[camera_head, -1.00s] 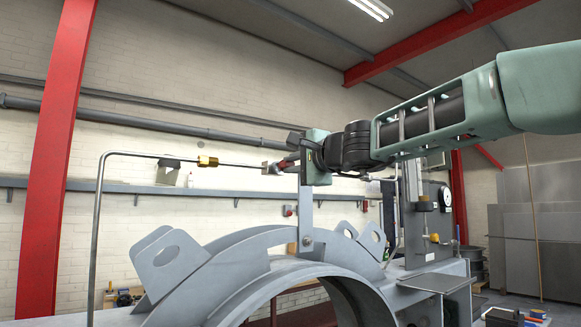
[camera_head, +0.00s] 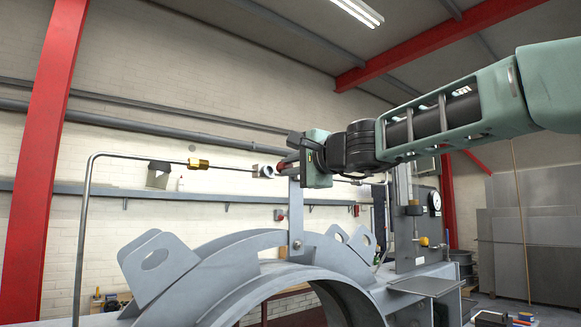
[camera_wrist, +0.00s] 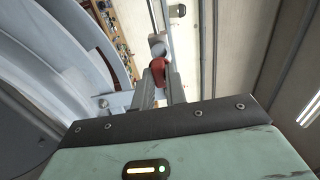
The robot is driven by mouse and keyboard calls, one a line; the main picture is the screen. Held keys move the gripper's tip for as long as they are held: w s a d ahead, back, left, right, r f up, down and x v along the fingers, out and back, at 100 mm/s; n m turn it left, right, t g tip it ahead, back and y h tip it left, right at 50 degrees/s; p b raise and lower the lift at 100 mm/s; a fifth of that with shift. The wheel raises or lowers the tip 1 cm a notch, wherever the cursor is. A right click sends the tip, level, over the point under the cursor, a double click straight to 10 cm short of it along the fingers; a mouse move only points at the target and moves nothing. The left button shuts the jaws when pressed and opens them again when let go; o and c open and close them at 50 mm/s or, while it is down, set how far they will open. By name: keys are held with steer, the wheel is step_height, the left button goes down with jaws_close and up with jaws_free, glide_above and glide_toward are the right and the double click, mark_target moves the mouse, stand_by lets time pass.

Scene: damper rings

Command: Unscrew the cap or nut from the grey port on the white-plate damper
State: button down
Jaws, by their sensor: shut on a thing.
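A grey port (camera_head: 264,171) sits at the top of the damper's upright bracket (camera_head: 295,213), in line with the thin pipe. My gripper (camera_head: 284,165) is just right of the port, shut on a red cap (camera_head: 289,162). In the wrist view the red cap (camera_wrist: 158,71) is between my fingertips, and the pale round port end (camera_wrist: 157,44) lies just beyond it. Cap and port look slightly apart in the head view, but the gap is narrow. The large grey damper ring (camera_head: 240,275) is below.
A thin pipe with a brass fitting (camera_head: 199,163) runs left of the port and bends down. Lifting lugs (camera_head: 158,258) stick up from the ring. A post with a gauge (camera_head: 434,202) stands at the right. The space above the port is free.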

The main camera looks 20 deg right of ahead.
steer(key=shift+s, duration=0.1)
steer(key=shift+v, duration=2.45)
